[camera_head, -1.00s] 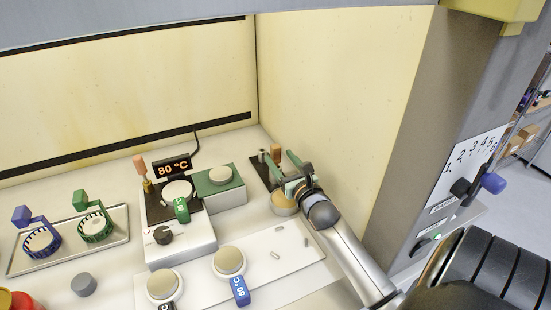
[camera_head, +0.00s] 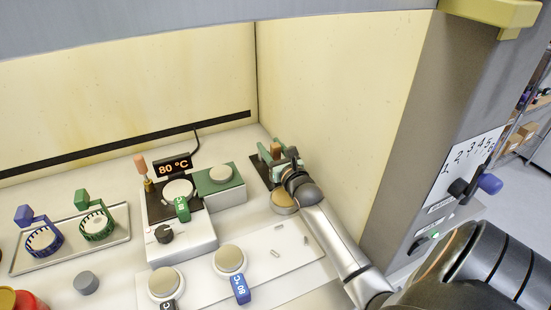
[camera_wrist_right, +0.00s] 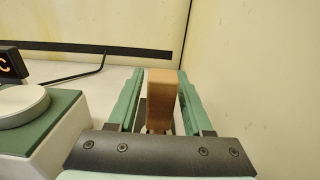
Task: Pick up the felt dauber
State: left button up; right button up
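A wooden block-shaped handle (camera_head: 277,149), which I take to be the felt dauber, stands upright on a dark base (camera_head: 258,172) at the back right of the bench. My right gripper (camera_head: 278,154) is around it, its green fingers on either side. In the right wrist view the handle (camera_wrist_right: 162,98) rises between the fingers, with a gap on its left; contact on its right is unclear. The handle's lower end is mostly hidden. The fingers are apart, not closed on it. My left gripper is not in view.
A green-topped box (camera_head: 221,183) and a hotplate unit reading 80 °C (camera_head: 180,243) stand to the left. A round tan-topped thing (camera_head: 283,201) sits just in front of the gripper. Cream walls close in behind and at right. Another wooden-handled tool (camera_head: 140,163) stands by the display.

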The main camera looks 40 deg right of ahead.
grip_shut()
dwell(0.5)
notch_tip(320, 180, up, 6)
jog(key=r+p, duration=0.1)
jog(key=p, duration=0.1)
jog(key=v, duration=1.8)
